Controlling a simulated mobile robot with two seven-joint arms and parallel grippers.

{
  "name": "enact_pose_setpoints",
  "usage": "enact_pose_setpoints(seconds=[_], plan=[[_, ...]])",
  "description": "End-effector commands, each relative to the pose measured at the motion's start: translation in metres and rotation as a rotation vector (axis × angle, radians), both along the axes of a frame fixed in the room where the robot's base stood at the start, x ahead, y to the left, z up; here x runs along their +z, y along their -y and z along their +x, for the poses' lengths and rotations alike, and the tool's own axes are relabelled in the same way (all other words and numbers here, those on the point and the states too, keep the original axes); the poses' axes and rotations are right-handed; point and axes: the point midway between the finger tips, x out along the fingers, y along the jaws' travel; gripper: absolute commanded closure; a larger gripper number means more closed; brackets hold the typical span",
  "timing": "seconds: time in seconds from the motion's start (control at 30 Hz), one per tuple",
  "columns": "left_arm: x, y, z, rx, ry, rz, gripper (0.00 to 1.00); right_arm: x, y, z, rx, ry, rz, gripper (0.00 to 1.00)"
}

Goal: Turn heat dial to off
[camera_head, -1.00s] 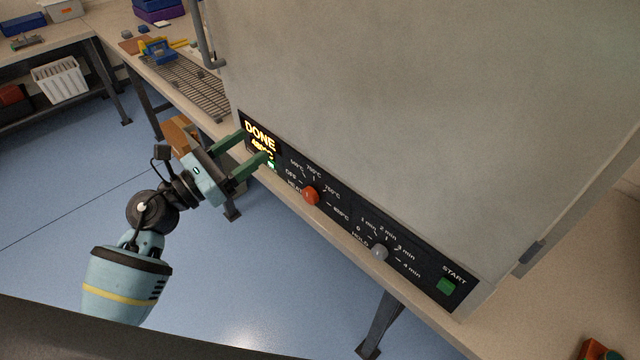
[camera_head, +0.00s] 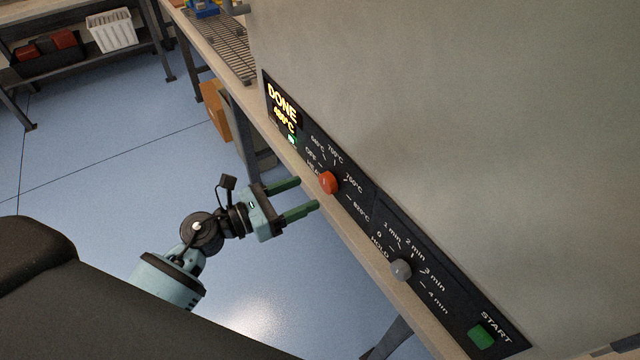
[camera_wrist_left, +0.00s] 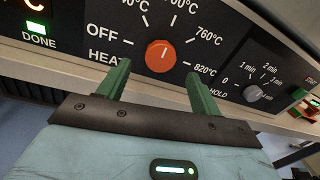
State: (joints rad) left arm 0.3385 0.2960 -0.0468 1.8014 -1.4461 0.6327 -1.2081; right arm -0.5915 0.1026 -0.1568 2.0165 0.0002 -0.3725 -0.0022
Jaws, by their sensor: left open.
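The heat dial (camera_head: 328,182) is a round orange-red knob on the black control panel, with OFF to its left and temperature marks around its top and right. It also shows in the left wrist view (camera_wrist_left: 160,56); its exact setting is too small to read surely. My left gripper (camera_head: 309,193) is open and empty, just in front of and slightly below the dial. In the left wrist view its green fingertips (camera_wrist_left: 158,69) stand apart, one to each side of the dial, not visibly touching it. My right gripper is out of view.
The display (camera_head: 283,106) reads DONE above a lit green lamp (camera_head: 291,140). A grey hold dial (camera_head: 401,269) and a green START button (camera_head: 482,335) sit farther right on the panel. The bench edge (camera_head: 345,232) runs below the panel. A wire rack (camera_head: 228,45) lies beyond.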

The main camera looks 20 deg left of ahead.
Motion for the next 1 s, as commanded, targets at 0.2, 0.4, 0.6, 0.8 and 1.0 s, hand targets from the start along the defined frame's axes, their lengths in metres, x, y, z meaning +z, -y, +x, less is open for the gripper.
enact_pose_setpoints(seconds=[0.2, 0.4, 0.6, 0.8, 1.0], plan=[[0.003, 0.023, 0.025, 0.0, 0.002, -0.004, 0.35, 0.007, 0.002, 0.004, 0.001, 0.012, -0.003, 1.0], [0.001, 0.034, 0.038, 0.0, 0.001, -0.002, 0.35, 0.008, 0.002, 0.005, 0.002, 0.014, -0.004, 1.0], [0.0, 0.036, 0.04, 0.0, 0.0, 0.0, 0.35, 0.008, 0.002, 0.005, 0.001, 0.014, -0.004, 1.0], [0.0, 0.036, 0.04, 0.0, -0.001, 0.0, 0.44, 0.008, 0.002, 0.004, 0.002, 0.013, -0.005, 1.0], [0.0, 0.036, 0.04, 0.0, -0.001, -0.001, 0.71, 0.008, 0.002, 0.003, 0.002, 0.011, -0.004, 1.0]])
